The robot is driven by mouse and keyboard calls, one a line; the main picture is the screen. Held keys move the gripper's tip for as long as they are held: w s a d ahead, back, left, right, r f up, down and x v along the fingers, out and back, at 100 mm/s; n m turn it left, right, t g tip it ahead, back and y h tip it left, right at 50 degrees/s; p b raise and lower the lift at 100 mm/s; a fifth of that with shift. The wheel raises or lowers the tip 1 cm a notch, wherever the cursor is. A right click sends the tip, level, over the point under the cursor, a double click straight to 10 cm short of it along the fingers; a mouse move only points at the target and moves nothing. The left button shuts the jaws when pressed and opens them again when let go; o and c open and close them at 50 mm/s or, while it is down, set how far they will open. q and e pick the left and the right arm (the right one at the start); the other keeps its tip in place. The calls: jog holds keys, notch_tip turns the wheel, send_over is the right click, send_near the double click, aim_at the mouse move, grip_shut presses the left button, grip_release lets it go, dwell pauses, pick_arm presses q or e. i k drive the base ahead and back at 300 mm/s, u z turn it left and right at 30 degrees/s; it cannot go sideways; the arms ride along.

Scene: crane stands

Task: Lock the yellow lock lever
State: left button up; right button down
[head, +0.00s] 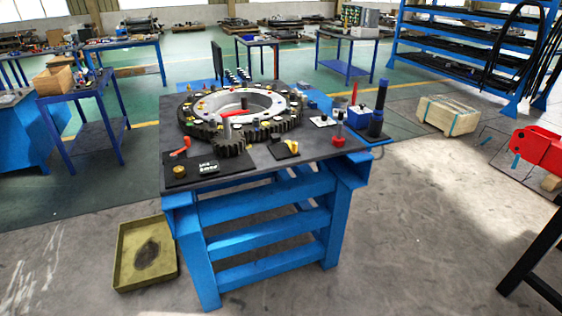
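The yellow lock lever (292,145) sits on a small dark plate (281,154) near the front of a dark-topped blue table (250,240). It is small here, and its exact angle is hard to tell. Behind it on the table is a large toothed ring gear (282,129), with a smaller gear (232,144) meshed at its front. Neither of my grippers is in view.
A blue box (357,115), a black and blue cylinder (378,116) and a red knob (339,134) stand on the table's right. An olive tray (146,253) lies on the floor, front left. A wooden crate (449,116) and red machine part (540,149) are right. Floor between is clear.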

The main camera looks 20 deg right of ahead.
aim_at(293, 146)
jog(key=z, duration=1)
jog(key=i, duration=0.9)
jog(key=z, duration=0.35)
jog(key=i, duration=1)
jog(key=u, duration=0.65)
